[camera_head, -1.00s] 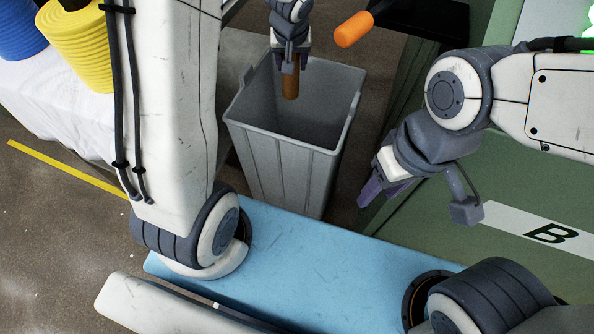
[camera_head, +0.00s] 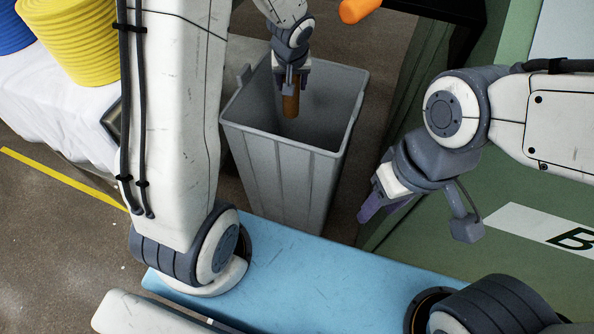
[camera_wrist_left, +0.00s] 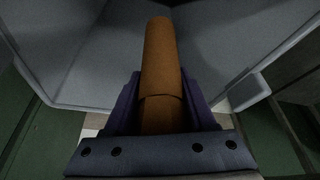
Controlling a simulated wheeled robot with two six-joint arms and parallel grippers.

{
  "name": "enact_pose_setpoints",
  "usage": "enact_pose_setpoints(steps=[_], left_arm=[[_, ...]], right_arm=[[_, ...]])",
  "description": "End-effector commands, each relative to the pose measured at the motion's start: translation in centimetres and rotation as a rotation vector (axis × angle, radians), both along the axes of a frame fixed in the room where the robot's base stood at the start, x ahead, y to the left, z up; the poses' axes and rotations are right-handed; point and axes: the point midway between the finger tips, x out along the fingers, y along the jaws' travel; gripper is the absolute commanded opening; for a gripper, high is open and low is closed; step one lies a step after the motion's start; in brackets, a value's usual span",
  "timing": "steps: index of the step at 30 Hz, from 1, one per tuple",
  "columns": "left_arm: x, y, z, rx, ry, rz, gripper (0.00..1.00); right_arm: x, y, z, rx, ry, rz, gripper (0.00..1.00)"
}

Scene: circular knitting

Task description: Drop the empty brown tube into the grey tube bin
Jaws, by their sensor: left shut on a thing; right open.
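The brown tube (camera_head: 290,104) hangs upright from my left gripper (camera_head: 291,88), which is shut on its upper part. The tube's lower end is inside the mouth of the grey tube bin (camera_head: 285,165), below rim level as seen from the head. In the left wrist view the brown tube (camera_wrist_left: 161,75) sticks out between the fingers, with the grey bin walls (camera_wrist_left: 90,60) around it. The bin's floor is hidden in shadow. My right gripper (camera_head: 372,203) is open and empty, to the right of the bin.
A yellow cone (camera_head: 75,40) stands on a white-covered table (camera_head: 55,100) at the left. An orange cylinder (camera_head: 358,9) shows at the top, behind the bin. A green panel with a letter B (camera_head: 570,240) is at the right. A yellow floor line (camera_head: 60,178) runs at the left.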

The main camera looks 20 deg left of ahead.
Motion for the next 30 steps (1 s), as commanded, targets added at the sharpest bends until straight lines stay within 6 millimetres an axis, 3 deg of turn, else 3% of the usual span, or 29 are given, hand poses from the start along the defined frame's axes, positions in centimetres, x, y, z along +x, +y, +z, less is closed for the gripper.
enact_pose_setpoints(steps=[1,2,3,4,16,30], left_arm=[[0.0,0.0,0.0,0.0,0.0,0.0,0.01],[0.0,0.0,0.0,0.0,0.0,0.0,0.68],[0.0,0.0,0.0,0.0,0.0,0.0,0.83],[0.0,0.0,0.0,0.0,0.0,-0.001,0.91],[-0.2,-0.1,0.8,0.0,-0.002,-0.001,0.91],[-3.1,-1.2,8.6,0.0,-0.003,-0.002,0.91]], right_arm=[[0.0,0.0,0.0,0.0,0.0,0.0,0.5],[0.0,0.0,0.0,0.0,0.0,0.0,0.5],[0.0,0.0,0.0,0.0,0.0,0.0,0.5],[0.0,0.0,0.0,0.0,0.0,0.0,0.5],[0.0,0.0,0.4,0.0,0.0,0.0,0.5],[0.0,0.0,3.4,0.0,0.0,0.0,0.5]])
